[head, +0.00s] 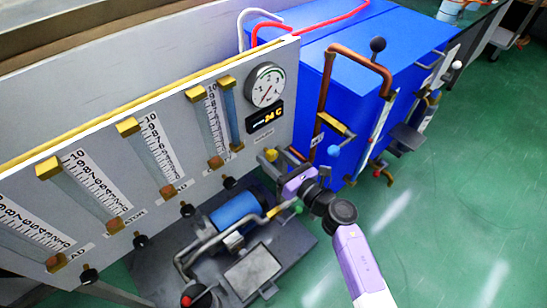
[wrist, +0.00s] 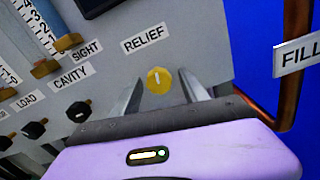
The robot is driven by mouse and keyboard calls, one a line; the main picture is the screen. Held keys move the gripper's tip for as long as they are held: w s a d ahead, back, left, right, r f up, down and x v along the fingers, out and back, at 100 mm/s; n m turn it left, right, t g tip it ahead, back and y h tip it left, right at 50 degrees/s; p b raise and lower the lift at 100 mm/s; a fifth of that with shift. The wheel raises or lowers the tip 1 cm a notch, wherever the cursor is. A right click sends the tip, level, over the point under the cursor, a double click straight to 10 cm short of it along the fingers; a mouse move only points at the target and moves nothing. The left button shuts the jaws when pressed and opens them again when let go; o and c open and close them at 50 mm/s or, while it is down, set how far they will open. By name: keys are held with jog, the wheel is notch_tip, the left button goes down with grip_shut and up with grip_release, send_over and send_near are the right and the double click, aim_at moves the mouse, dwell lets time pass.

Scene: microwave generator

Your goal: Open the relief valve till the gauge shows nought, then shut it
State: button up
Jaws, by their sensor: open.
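The relief valve is a yellow knob (wrist: 159,80) under the RELIEF label (wrist: 146,38) on the grey panel. It also shows in the head view (head: 270,155) at the panel's lower right. My gripper (wrist: 162,92) is open, its two fingers on either side of the knob in the wrist view; I cannot tell whether they touch it. In the head view my gripper (head: 284,165) is at the panel by the knob. The round gauge (head: 265,85) sits above the knob; its needle is too small to read surely.
Several flow tubes with black knobs line the panel to the left, the nearest black knob (head: 229,183) close by. A blue cabinet (head: 345,75) with copper pipes (head: 328,95) stands right. A blue pump (head: 236,211) lies below. Green floor is free at right.

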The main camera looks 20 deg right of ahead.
grip_shut()
jog(key=shift+m, duration=0.3)
jog(key=m+p, duration=0.2)
jog(key=m, duration=0.1)
jog(key=shift+r+m+p, duration=0.2)
jog(key=shift+m+p, duration=0.1)
jog(key=m+p, duration=0.2)
jog(key=m, duration=0.1)
jog(key=shift+s+a+m, duration=0.1)
jog(key=shift+m, duration=0.2)
jog(key=m+p, duration=0.2)
jog(key=m, duration=0.2)
jog(key=shift+r, duration=0.1)
jog(key=shift+m+p, duration=0.95)
jog(key=shift+m, duration=1.15)
